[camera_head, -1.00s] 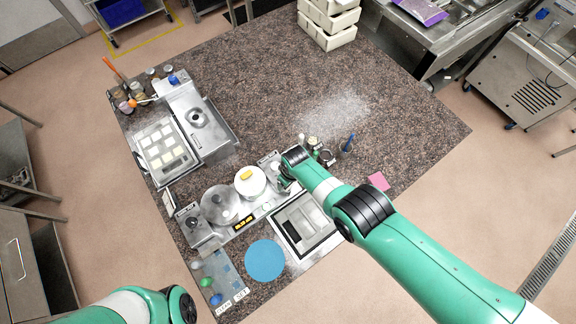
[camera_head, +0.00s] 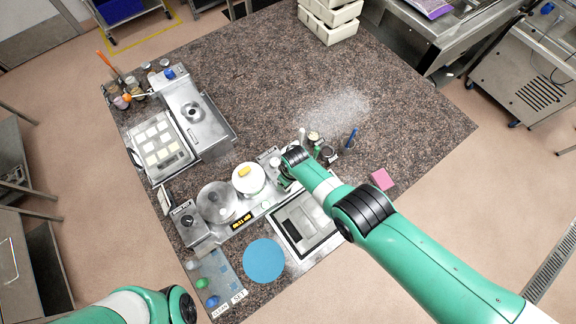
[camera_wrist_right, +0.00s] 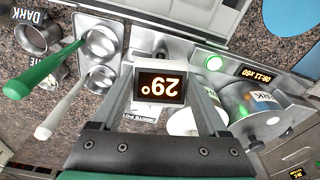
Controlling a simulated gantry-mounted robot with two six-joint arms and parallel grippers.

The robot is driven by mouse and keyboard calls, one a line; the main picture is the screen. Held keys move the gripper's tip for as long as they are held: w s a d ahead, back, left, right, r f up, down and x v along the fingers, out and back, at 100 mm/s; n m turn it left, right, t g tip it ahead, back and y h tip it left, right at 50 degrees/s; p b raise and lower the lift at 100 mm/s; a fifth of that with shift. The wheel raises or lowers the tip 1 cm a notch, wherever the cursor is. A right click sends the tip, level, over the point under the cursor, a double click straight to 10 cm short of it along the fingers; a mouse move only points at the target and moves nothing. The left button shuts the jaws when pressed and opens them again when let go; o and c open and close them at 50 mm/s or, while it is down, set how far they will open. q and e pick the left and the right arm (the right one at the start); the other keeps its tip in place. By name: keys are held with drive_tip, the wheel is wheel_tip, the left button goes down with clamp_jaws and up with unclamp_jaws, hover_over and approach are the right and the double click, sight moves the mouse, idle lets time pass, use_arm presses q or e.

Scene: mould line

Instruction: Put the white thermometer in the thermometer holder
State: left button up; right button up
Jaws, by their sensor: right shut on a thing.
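The white thermometer (camera_wrist_right: 160,86), a small white box with a lit display reading 29°, sits between the two fingers of my right gripper (camera_wrist_right: 160,72) in the right wrist view. The fingers grip its sides. In the head view my right gripper (camera_head: 284,182) is beside the white pot, mostly hidden by its own wrist. A small white label reading WHITE POT (camera_wrist_right: 145,113) shows just below the thermometer in the wrist view. I cannot make out the thermometer holder for certain. My left gripper is out of view; only part of the left arm shows.
The white pot (camera_head: 247,183) and a steel pot (camera_head: 216,205) stand on the melter unit. Green (camera_wrist_right: 45,70) and white (camera_wrist_right: 62,108) handled ladles rest in steel cups close to my right gripper. A blue disc (camera_head: 264,261) lies in front. The counter's middle is clear.

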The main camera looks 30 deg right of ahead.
drive_tip(key=shift+f+b, duration=1.35)
drive_tip(key=shift+f, duration=0.15)
drive_tip(key=o, duration=1.3)
drive_tip(key=shift+c, duration=0.2)
drive_tip(key=shift+r, duration=0.15)
wheel_tip(320, 180, up, 7)
drive_tip(key=p, duration=0.7)
